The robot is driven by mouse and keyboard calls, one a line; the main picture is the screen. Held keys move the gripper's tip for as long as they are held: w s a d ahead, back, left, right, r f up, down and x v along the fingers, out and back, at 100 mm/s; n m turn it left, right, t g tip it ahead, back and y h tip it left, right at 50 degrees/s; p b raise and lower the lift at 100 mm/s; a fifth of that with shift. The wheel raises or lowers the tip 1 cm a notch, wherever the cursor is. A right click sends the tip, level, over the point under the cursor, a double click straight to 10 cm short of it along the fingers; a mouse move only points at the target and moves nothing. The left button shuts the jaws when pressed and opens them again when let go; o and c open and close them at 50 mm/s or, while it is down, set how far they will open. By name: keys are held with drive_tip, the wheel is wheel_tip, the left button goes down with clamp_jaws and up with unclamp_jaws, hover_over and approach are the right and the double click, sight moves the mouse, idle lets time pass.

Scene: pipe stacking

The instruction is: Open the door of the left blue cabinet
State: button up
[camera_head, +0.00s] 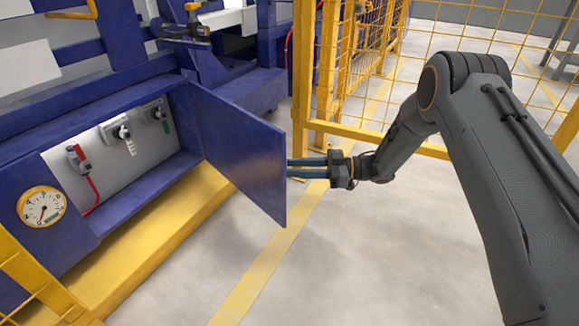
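The left blue cabinet (55,255) is at the left of the head view. Its blue door (240,150) stands swung wide open, hinged on the right side of the opening. Inside, a grey panel (90,175) with switches and a red cable is exposed. My gripper (300,168) is at the right of the door, level with its middle. Its long fingers point left toward the door's outer face. The fingertips reach the door's edge in the picture, and part of them may be hidden behind it. I cannot tell whether they touch the door or how far apart they are.
A round gauge (41,207) is on the cabinet's front left. A yellow base ledge (150,230) runs below the cabinet. Yellow mesh fencing (345,60) stands behind my gripper and arm. The grey floor (370,260) in front is clear.

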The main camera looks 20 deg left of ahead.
drive_tip(key=p+v, duration=0.1)
drive_tip(key=v, duration=0.5)
drive_tip(key=shift+p, duration=0.35)
